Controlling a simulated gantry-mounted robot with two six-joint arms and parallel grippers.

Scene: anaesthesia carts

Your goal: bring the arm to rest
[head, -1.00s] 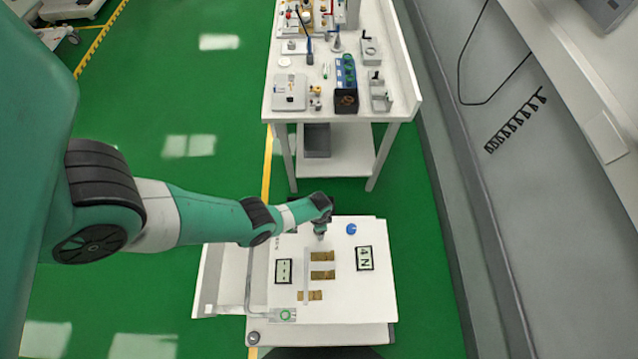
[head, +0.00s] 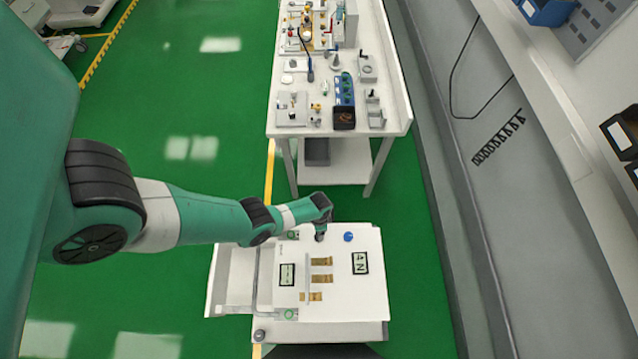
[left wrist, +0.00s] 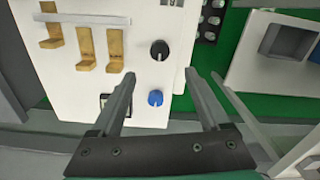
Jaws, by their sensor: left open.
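My left arm reaches in from the left in the head view. Its gripper (head: 322,212) is over the upper edge of a white panel (head: 345,307). In the left wrist view the gripper (left wrist: 160,75) is open, with nothing between its fingers. A black knob (left wrist: 160,50) and a blue knob (left wrist: 155,98) on the panel show beyond and between the fingers, apart from them. The blue knob also shows in the head view (head: 348,237), right of the gripper. My right gripper is in neither view.
Brass-coloured levers (head: 320,278) and a sign marked N (head: 360,263) are on the panel. A white bench (head: 390,140) crowded with small equipment stands behind it. A grey wall and a shelf are at the right.

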